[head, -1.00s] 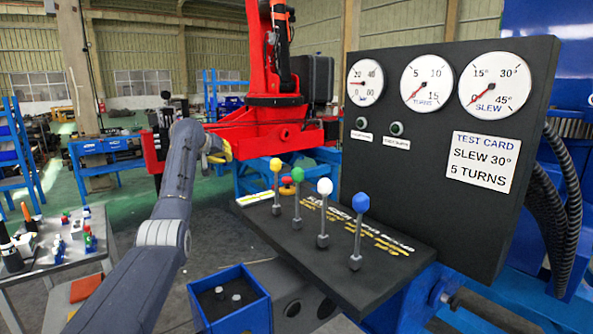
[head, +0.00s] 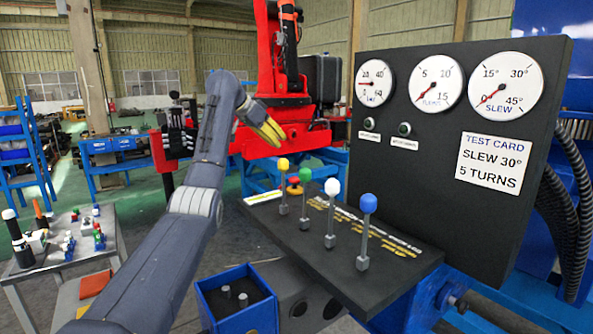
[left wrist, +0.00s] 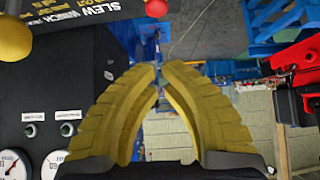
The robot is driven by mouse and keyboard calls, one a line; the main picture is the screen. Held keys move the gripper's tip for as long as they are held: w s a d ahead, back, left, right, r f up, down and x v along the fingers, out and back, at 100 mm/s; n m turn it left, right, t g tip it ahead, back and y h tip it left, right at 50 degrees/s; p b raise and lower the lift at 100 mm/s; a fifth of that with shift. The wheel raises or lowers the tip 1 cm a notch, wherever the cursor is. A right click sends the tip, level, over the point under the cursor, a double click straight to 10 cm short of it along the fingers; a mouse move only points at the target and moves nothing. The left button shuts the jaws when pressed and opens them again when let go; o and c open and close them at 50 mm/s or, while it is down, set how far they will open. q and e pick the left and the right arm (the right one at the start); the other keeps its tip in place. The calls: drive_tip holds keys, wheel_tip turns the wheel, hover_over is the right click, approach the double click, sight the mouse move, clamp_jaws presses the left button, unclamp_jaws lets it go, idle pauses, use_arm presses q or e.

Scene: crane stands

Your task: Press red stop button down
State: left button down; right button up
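The red stop button (head: 293,180) sits on a yellow base on the dark console, behind the yellow-knobbed lever (head: 283,163). My right gripper is not in view.
Green (head: 305,174), white (head: 332,187) and blue (head: 368,203) knobbed levers stand along the console. The upright gauge panel (head: 420,140) rises behind them. A blue open box (head: 236,312) is at the front. The red crane (head: 282,95) stands behind my gripper.

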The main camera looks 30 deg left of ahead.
use_arm(q)
drive_tip(key=shift+f, duration=0.1)
hover_over(295, 177)
wheel_tip(295, 177, down, 7)
drive_tip(key=shift+w+f, duration=0.1)
wheel_tip(295, 177, down, 3)
drive_tip(key=shift+a+r, duration=0.1)
drive_tip(key=shift+r, duration=0.1)
drive_tip(key=shift+f, duration=0.6)
drive_tip(key=shift+f, duration=1)
drive_tip(key=shift+r, duration=0.1)
